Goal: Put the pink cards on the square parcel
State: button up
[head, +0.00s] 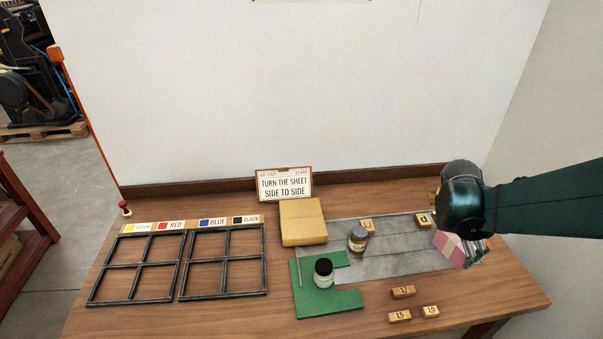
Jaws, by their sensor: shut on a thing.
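The square parcel (303,229) is a tan box with a cross of string or tape on top, standing at the middle back of the table. Its top looks bare. The pink cards (456,252), a pink stack with a pale band, are at the right, just below my wrist. My gripper (474,244) is shut on the pink cards at the right end of the grey slab. My arm and wrist hide most of the fingers. I cannot tell whether the cards touch the slab.
A grey slab (390,262) lies right of the parcel, with a glue jar (358,239) on it. A black-lidded jar (323,274) stands on a green plate (340,303) in front. A sign (284,184) stands behind the parcel. Black frames (223,293) lie left; several wooden blocks (403,292) lie front right.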

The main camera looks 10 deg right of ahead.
jog(key=w+a+r+n+t+p, duration=0.1)
jog(key=w+a+r+n+p, duration=0.15)
jog(key=w+a, duration=0.65)
jog(key=w+a+r+n+p, duration=0.1)
jog(key=w+a+p, duration=0.3)
jog(key=w+a, duration=0.5)
jog(key=w+a+n+p, duration=0.1)
jog(key=w+a+p, duration=0.2)
jog(key=a, duration=0.9)
jog(key=w+a+n+t+y+p, duration=0.1)
jog(key=w+a+p, duration=0.2)
jog(key=a, duration=0.9)
jog(key=w, duration=0.3)
jog(key=shift+a+r, duration=0.2)
jog(key=shift+r, duration=0.15)
jog(key=shift+n, duration=0.25)
send_near(306, 214)
jog(key=shift+w+d+r, duration=0.25)
jog(key=shift+w+d, duration=0.35)
jog(key=shift+w, duration=0.05)
jog(key=shift+f, duration=2.1)
jog(key=shift+f, duration=0.1)
